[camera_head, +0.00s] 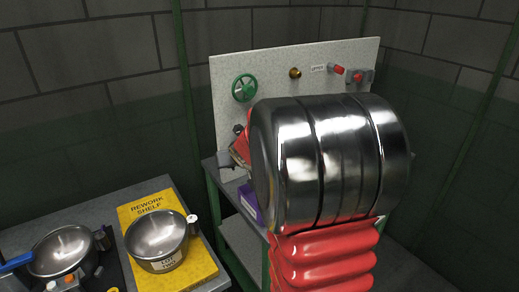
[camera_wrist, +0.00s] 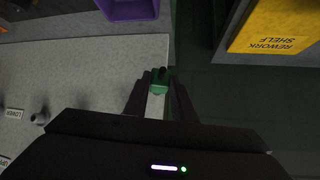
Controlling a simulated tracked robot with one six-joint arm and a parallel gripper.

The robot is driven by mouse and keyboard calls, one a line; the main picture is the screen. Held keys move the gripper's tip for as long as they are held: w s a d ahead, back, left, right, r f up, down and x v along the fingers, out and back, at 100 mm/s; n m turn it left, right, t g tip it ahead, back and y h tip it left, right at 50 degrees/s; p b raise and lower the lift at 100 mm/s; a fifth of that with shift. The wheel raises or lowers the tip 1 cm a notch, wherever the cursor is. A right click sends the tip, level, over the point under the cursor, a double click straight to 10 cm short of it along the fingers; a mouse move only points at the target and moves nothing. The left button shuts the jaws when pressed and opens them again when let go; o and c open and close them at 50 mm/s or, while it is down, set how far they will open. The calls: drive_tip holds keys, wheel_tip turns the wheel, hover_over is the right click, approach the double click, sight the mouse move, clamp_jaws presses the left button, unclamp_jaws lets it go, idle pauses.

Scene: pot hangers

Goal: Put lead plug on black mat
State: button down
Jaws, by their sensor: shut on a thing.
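My gripper (camera_wrist: 160,100) shows in the wrist view with its two dark fingers close together. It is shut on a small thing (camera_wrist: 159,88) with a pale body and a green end. I cannot tell whether this is the lead plug. In the head view my own arm hides most of the gripper and what it holds. A dark surface, which looks like the black mat (camera_head: 116,270), shows at the lower left of the head view, left of the yellow mat. A metal bowl (camera_head: 62,250) with a blue handle and small items are there.
A yellow "REWORK SHELF" mat (camera_head: 205,265) holds a labelled metal bowl (camera_head: 157,240). An upright pale board (camera_head: 285,65) carries a green handwheel (camera_head: 244,87), a brass fitting (camera_head: 295,73) and red fittings. A purple bin (camera_head: 249,203) is partly behind my arm. A dark gap separates the benches.

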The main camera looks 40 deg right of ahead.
drive_tip(key=a+n+y, duration=0.3)
drive_tip(key=a+n, duration=0.1)
drive_tip(key=a, duration=2.3)
drive_tip(key=shift+f+t, duration=0.35)
drive_tip(key=shift+t, duration=0.05)
drive_tip(key=shift+s+a, duration=0.1)
drive_tip(key=shift+s, duration=0.1)
